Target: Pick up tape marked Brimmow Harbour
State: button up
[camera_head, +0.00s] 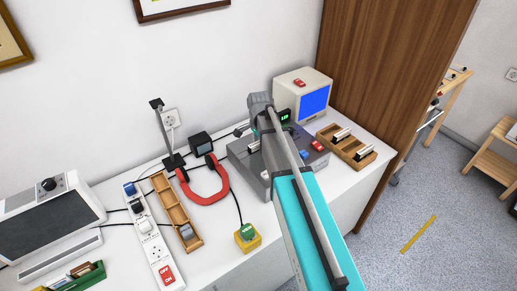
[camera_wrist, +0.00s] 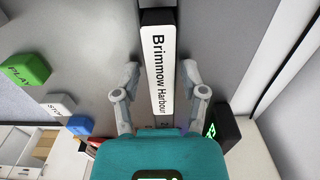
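The tape marked Brimmow Harbour (camera_wrist: 163,65) is black with a white label and stands out long and narrow in the wrist view. It is at the grey player deck (camera_wrist: 85,60); whether it sits in a slot is not clear. My gripper (camera_wrist: 160,75) is open, with one finger on each side of the tape and a small gap showing on both sides. In the head view my arm covers the middle of the deck (camera_head: 242,157), and my gripper's fingers cannot be made out.
Green PLAY (camera_wrist: 26,69), white STOP (camera_wrist: 58,105) and blue (camera_wrist: 79,125) buttons are left of my gripper. A dark box with a green display (camera_wrist: 221,125) is close at right. A wooden rack with tapes (camera_head: 363,160), a monitor (camera_head: 289,90) and red headphones (camera_head: 222,190) are nearby.

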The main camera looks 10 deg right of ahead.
aim_at(259, 142)
grip_shut()
jog(key=shift+r, duration=0.15)
notch_tip(259, 142, up, 3)
jog(key=p, duration=0.3)
jog(key=s+d+r+p, duration=0.2)
jog(key=s+r+p, duration=0.7)
jog(key=s, duration=0.4)
jog(key=shift+s+d+r+p, duration=0.3)
jog(key=shift+s+r+p, duration=0.1)
jog(key=shift+p, duration=0.15)
